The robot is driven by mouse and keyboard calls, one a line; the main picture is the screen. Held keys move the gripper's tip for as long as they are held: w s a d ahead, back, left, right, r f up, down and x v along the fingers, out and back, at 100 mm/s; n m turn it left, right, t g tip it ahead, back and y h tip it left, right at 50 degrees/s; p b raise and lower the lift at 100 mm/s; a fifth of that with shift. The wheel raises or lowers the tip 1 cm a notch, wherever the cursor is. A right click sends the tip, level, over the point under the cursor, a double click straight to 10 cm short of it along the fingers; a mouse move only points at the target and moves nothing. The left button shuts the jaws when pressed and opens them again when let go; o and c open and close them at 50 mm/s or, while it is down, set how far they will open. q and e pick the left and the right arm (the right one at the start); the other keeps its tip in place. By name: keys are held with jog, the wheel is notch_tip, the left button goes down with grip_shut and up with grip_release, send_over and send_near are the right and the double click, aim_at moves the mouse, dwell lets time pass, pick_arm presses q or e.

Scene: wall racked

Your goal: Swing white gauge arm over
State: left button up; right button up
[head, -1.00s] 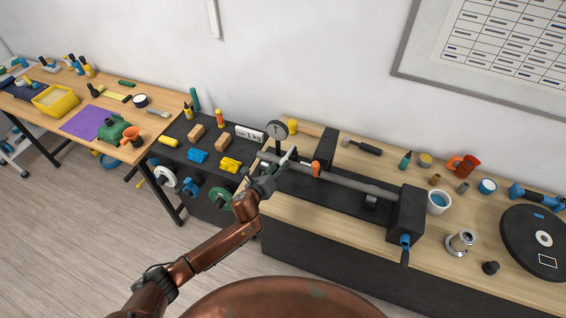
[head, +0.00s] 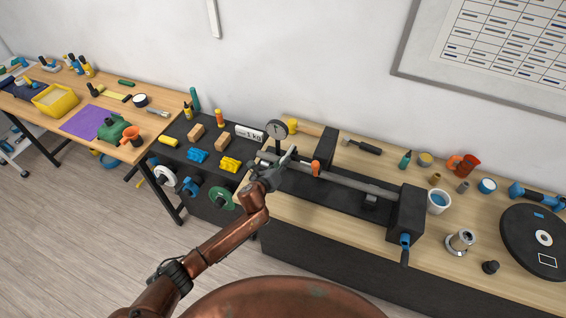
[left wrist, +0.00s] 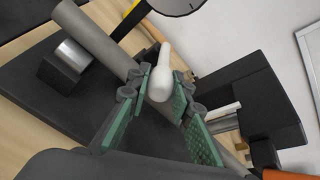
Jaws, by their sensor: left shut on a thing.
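The white gauge arm (head: 289,154) stands on the bench fixture, close to the grey bar (head: 345,179). In the left wrist view its rounded white end (left wrist: 160,84) sits between my green finger pads. My left gripper (head: 281,165) is shut on it, and the fingers hide part of the arm in the head view. The round dial gauge (head: 277,129) is just behind the gripper, and part of its face shows at the top of the left wrist view (left wrist: 180,4). My right gripper is not in view.
The bar runs right to a black block (head: 407,214) with a blue-collared handle. An orange piece (head: 316,168) is on the bar near the gripper. A black block (head: 328,149) stands behind. A black mat to the left holds bricks and blocks.

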pick_arm(q)
grip_shut()
dwell(0.3)
